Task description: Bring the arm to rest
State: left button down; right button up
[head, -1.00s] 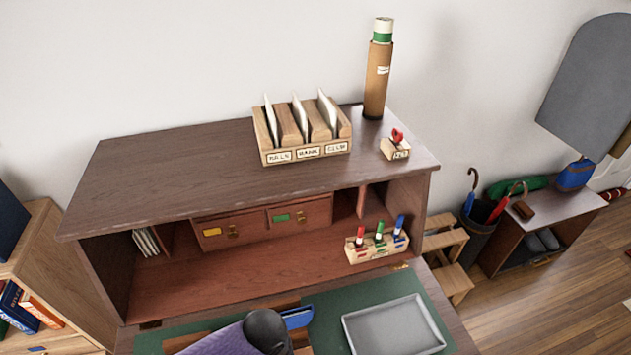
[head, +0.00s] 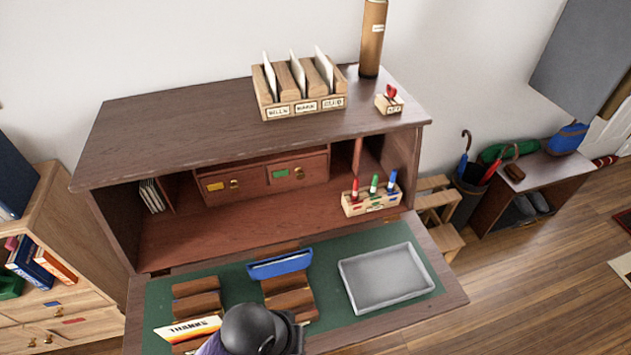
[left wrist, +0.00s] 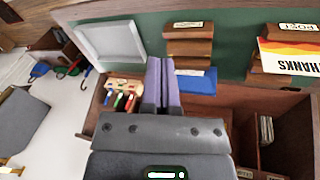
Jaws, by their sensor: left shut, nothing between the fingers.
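My left gripper shows in the left wrist view (left wrist: 163,62), its two purple fingers shut together with nothing between them. In the head view, part of my left arm (head: 250,330) comes in at the bottom edge, over the desk's green mat (head: 325,260). The gripper's fingertips cannot be made out there. A white, orange and yellow THANKS card (head: 187,328) rests in the left wooden rack (head: 196,285). A blue envelope (head: 280,264) leans in the right wooden rack (head: 290,300). My right gripper is in neither current view.
A grey tray (head: 385,277) lies on the mat at right. A marker holder (head: 372,203) stands inside the desk (head: 215,240). A letter sorter (head: 300,95), tube (head: 371,40) and key block (head: 389,100) stand on top. A bookcase (head: 60,290) stands left.

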pick_arm(q)
jog(key=s+a+r+m+t+y, duration=0.1)
jog(key=s+a+r+t+y, duration=0.3)
jog(key=a, duration=0.7)
notch_tip(320, 180, down, 24)
jog(key=s+g+h+b, duration=0.1)
jog(key=s+g+b, duration=0.25)
jog(key=b, duration=0.45)
jog(key=s+a+f+m+g+b, duration=0.1)
jog(key=s+a+f+b, duration=0.2)
jog(key=s+f+b, duration=0.4)
jog(key=s+f, duration=0.6)
jog(key=f, duration=0.6)
jog(key=shift+s+a+g, duration=0.15)
jog(key=shift+s+g, duration=0.05)
jog(key=shift+g, duration=0.15)
